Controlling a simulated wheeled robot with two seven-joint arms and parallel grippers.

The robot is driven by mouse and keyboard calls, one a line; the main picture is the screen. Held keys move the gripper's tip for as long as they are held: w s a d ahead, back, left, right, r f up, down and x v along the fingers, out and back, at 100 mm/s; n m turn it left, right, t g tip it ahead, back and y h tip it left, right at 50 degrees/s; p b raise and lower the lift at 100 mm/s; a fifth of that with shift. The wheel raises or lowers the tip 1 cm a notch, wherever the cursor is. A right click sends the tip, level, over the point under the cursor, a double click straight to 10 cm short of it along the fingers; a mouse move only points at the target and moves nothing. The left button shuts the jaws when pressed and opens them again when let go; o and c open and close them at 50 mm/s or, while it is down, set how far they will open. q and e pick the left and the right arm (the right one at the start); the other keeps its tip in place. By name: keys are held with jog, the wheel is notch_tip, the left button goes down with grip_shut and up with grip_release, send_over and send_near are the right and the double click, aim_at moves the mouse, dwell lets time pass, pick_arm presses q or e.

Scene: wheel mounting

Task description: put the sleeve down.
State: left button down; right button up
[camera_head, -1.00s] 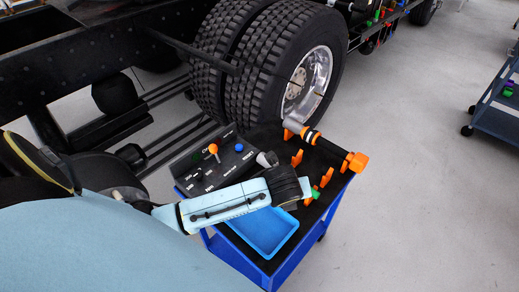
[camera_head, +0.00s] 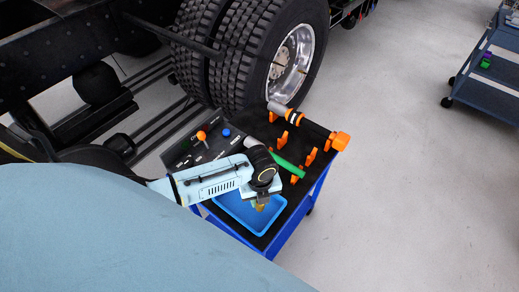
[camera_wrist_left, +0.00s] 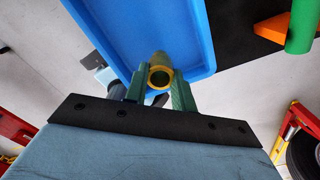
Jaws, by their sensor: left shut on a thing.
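A brass-yellow sleeve (camera_wrist_left: 160,72) is held between the green fingertips of my left gripper (camera_wrist_left: 159,90) in the left wrist view. My left gripper is shut on it. In the head view my left gripper (camera_head: 262,204) points down above the blue tray (camera_head: 236,211), with a small yellowish bit of the sleeve (camera_head: 260,207) showing at its tip. The tray (camera_wrist_left: 195,45) also fills the upper middle of the left wrist view, behind the sleeve. I cannot tell whether the sleeve touches the tray floor. My right gripper is not in view.
A green cylindrical bar (camera_head: 288,165) lies by several orange holders (camera_head: 311,157) on the black cart top, just right of the tray. A grey tool with orange bands (camera_head: 285,113) lies at the back. The truck wheel (camera_head: 291,63) stands behind the cart. The tray looks otherwise empty.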

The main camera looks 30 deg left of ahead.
pick_arm(q)
notch_tip(320, 180, down, 2)
jog(key=shift+f, duration=0.1)
jog(key=c, duration=1.2)
grip_release()
jog(key=shift+o, duration=0.2)
notch_tip(320, 180, up, 12)
jog(key=p, duration=0.2)
